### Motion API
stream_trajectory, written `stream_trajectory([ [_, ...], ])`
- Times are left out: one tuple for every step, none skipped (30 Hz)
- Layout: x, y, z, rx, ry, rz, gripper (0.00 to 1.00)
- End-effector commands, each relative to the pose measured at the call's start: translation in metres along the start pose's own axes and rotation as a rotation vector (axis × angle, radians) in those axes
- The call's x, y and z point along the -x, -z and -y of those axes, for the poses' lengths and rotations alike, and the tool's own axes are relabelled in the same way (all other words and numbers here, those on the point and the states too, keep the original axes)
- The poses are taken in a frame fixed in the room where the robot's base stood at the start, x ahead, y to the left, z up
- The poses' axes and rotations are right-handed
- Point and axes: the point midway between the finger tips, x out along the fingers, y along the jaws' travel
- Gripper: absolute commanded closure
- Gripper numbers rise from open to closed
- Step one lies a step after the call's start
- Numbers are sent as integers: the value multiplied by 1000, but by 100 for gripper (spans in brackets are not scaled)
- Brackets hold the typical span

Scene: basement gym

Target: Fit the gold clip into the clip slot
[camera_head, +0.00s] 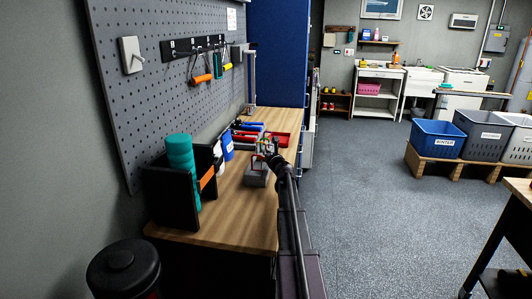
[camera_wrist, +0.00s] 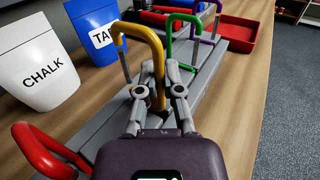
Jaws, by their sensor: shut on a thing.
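My gripper (camera_wrist: 160,72) is shut on the gold clip (camera_wrist: 143,34), a hooked bar with a thin grey side. A long grey rack (camera_wrist: 208,72) lies below and behind the clip. A red clip (camera_wrist: 42,146) stands at the near left end, and a green clip (camera_wrist: 172,26) and a purple clip (camera_wrist: 208,32) stand farther along. I cannot tell whether the gold clip touches a slot. In the head view my gripper (camera_head: 267,157) is over the rack (camera_head: 257,180) on the bench.
A white CHALK tub (camera_wrist: 38,72) and a blue TAPE tub (camera_wrist: 92,30) stand left of the rack. A red tray (camera_wrist: 238,34) lies beyond it. Bare wooden bench (camera_wrist: 232,110) is right of the rack. A pegboard (camera_head: 150,80) rises behind the bench.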

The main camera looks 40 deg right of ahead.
Motion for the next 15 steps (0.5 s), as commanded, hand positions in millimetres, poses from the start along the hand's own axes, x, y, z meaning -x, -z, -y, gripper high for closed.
stream_trajectory([
  [0, 2, 0, 0, 0, 0, 100],
  [0, 2, 0, 0, 0, 0, 100],
  [0, 3, -1, 0, -1, 0, 100],
  [0, 4, -1, 0, -1, 0, 100],
  [0, 4, -1, 0, -1, 0, 100],
  [0, 5, -1, 0, -1, 0, 100],
  [0, 5, -1, 0, -1, 0, 100],
  [0, 6, -1, 0, -1, 0, 100],
  [0, 7, -1, 0, -1, 0, 100],
  [0, 7, -1, 0, -1, 0, 100],
  [0, 8, -1, 0, -1, 0, 100],
  [0, 8, -1, 0, -1, 0, 100],
  [0, 9, -1, 0, -1, 0, 100],
  [0, 9, -1, 0, -1, 0, 100],
  [0, 10, -1, 0, -1, 0, 100],
])
